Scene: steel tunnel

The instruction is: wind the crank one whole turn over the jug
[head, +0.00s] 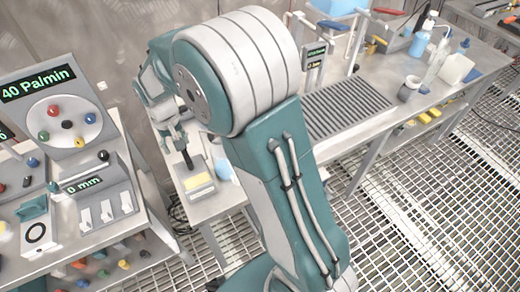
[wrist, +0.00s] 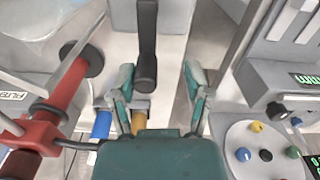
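A black handle, which looks like the crank's grip (wrist: 146,62), hangs into the wrist view from the top. Its lower end shows between the two teal fingers of my gripper (wrist: 158,88), with a gap on both sides. My gripper is open and holds nothing. In the head view my gripper (head: 176,128) is at the bench left of my arm, just above a black upright handle (head: 187,157). A pale blue vessel, perhaps the jug (head: 222,170), is partly hidden behind my arm. I cannot tell whether it stands under the crank.
A control panel with a round dial (head: 64,124) stands on the left bench; its dial (wrist: 262,150) shows at lower right in the wrist view. A red pipe fitting (wrist: 72,95) is at left there. A white canister (head: 455,68) and bottles stand on the right bench. Grating floor is clear at right.

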